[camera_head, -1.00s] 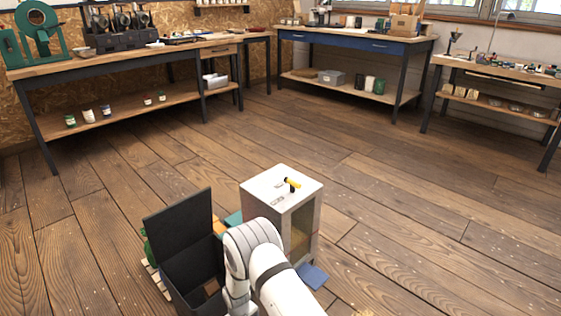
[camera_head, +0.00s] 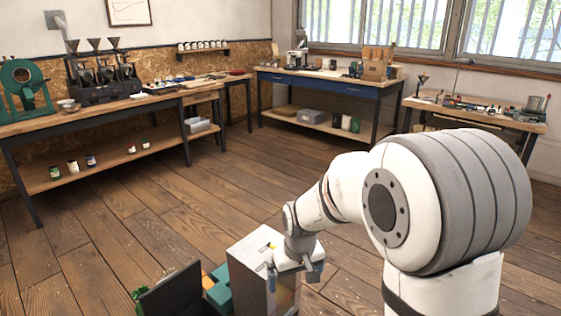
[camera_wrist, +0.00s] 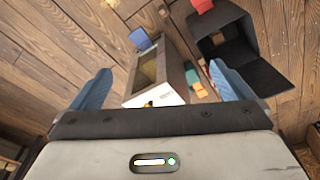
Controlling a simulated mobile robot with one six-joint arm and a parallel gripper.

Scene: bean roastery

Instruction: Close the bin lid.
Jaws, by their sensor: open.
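The dark bin (camera_wrist: 245,42) stands open in the upper right of the wrist view, with something brown inside. Its lid (camera_wrist: 268,78) is swung back from the opening. In the head view only the upper part of the raised lid (camera_head: 172,294) shows at the bottom edge; the bin's body is cut off. My gripper (camera_head: 294,278) is open and empty, pointing down by the white cabinet, to the right of the lid and apart from it. In the wrist view its blue fingers (camera_wrist: 162,88) are spread wide with nothing held between them.
The white cabinet (camera_head: 247,252) with a yellow-handled item on top stands close to my gripper, beside the bin. Teal and orange things (camera_head: 217,288) lie between cabinet and lid. Workbenches (camera_head: 100,115) line the walls; the wooden floor (camera_head: 150,215) between is clear.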

